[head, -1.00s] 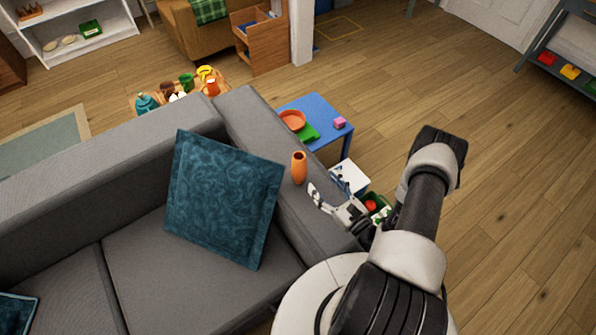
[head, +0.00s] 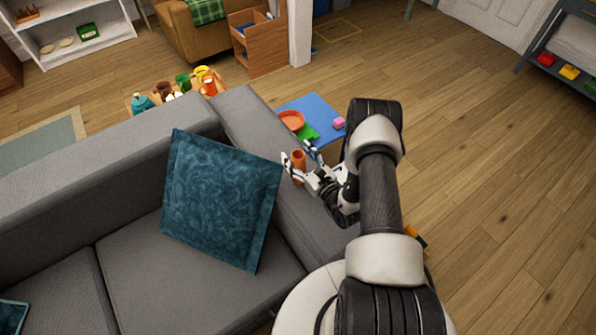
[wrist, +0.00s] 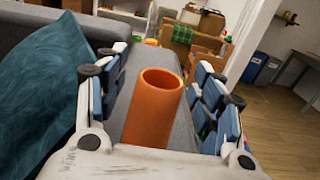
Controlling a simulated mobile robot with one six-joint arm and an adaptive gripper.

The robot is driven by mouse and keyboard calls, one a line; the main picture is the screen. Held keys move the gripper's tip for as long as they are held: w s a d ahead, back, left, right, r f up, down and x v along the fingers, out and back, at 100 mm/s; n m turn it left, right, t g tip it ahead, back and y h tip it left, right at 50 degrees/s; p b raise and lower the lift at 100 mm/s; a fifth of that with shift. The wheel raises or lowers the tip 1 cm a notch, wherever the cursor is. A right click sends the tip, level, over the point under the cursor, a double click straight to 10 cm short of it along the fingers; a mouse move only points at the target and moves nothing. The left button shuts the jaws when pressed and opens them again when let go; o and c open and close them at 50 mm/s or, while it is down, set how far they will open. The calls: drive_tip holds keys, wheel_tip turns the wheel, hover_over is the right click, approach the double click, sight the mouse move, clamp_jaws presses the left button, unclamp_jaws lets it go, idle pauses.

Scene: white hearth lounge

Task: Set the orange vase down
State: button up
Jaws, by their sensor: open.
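The orange vase (head: 299,161) stands upright on the grey sofa's armrest (head: 262,135). In the wrist view the vase (wrist: 155,108) fills the middle, its round open mouth towards me. My gripper (head: 300,162) is open, with one finger on each side of the vase. In the wrist view my gripper (wrist: 160,95) shows a gap between each finger and the vase. The base of the vase is hidden in the wrist view.
A teal cushion (head: 220,198) leans on the sofa beside the armrest.

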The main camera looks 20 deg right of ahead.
drive_tip(key=shift+c, duration=0.3)
clamp_jaws()
idle(0.6)
